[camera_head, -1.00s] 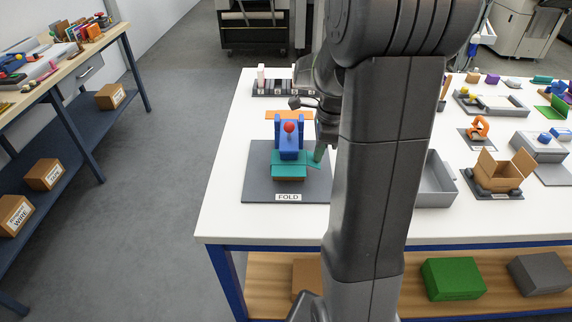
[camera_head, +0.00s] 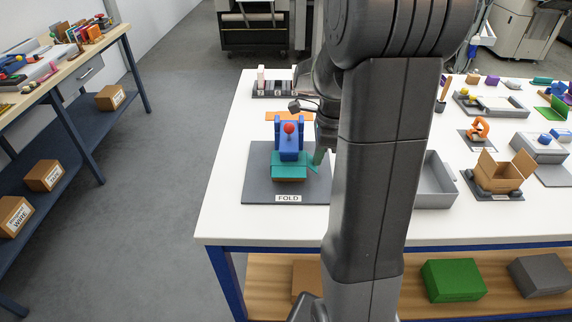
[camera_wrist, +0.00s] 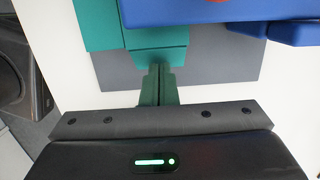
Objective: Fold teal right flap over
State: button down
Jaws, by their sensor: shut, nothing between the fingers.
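A small box with teal flaps sits on the grey mat (camera_head: 258,183) labelled FOLD. Its front teal flap (camera_head: 289,166) hangs over the near side. The teal right flap (camera_head: 313,168) shows as a small tilted piece at the box's right, partly hidden; in the wrist view the teal flap (camera_wrist: 157,42) lies just beyond my fingertips. My gripper (camera_head: 320,156) is shut and empty, its green fingers (camera_wrist: 157,72) close to that flap's edge; I cannot tell if they touch.
An orange flap (camera_head: 290,116) extends behind the box. A dark rack (camera_head: 270,89) stands at the back. A grey bin (camera_head: 434,185) and an open cardboard box (camera_head: 503,171) stand to the right. My arm hides the table's middle. The white table's front left is clear.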

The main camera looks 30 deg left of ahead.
jog(key=shift+s+a+f, duration=0.1)
jog(key=shift+a+f, duration=0.1)
jog(key=shift+f, duration=0.15)
jog(key=shift+s+a, duration=0.1)
dwell(0.6)
jog(key=shift+s+a+f, duration=0.1)
jog(key=shift+a+f, duration=0.05)
jog(key=shift+a, duration=0.1)
dwell(0.6)
dwell(0.4)
